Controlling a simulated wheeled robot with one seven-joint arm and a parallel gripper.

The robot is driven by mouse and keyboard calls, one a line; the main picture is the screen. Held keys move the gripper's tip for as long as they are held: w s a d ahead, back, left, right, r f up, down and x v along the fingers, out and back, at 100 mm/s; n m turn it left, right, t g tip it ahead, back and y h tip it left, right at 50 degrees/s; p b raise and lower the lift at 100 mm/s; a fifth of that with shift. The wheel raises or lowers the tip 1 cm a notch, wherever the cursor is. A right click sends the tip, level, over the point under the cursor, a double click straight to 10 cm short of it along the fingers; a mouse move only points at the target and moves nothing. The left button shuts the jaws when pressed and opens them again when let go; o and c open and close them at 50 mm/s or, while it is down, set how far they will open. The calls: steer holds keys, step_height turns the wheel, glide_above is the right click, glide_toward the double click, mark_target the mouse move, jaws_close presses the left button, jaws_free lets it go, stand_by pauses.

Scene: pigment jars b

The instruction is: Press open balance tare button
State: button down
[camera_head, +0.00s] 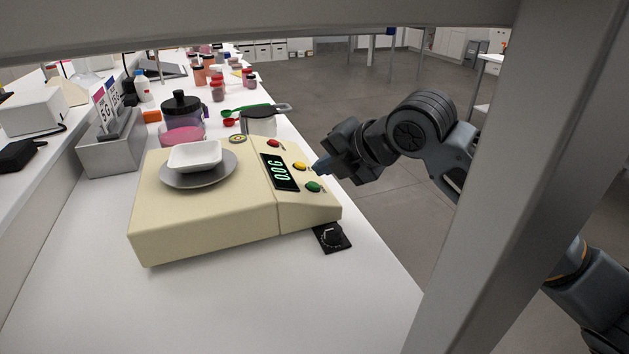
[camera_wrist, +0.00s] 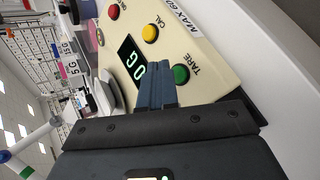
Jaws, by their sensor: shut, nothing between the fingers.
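The open balance (camera_head: 200,226) is a cream box on the white bench, with a metal pan (camera_head: 205,180) carrying a white weighing dish (camera_head: 194,155). The labels read in the wrist view, where the TARE button (camera_wrist: 180,75) is right of the fingertips. My gripper (camera_head: 319,167) is shut and empty at the panel's right edge, near the yellow and green buttons. Contact with a button cannot be told.
A grey beam (camera_head: 508,170) crosses the right foreground. Bench front is clear.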

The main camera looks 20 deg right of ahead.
step_height(320, 180, up, 6)
steer(key=d+p, duration=0.2)
steer(key=shift+f+p, duration=0.2)
steer(key=shift+p, duration=0.2)
steer(key=shift+d, duration=0.1)
stand_by(0.8)
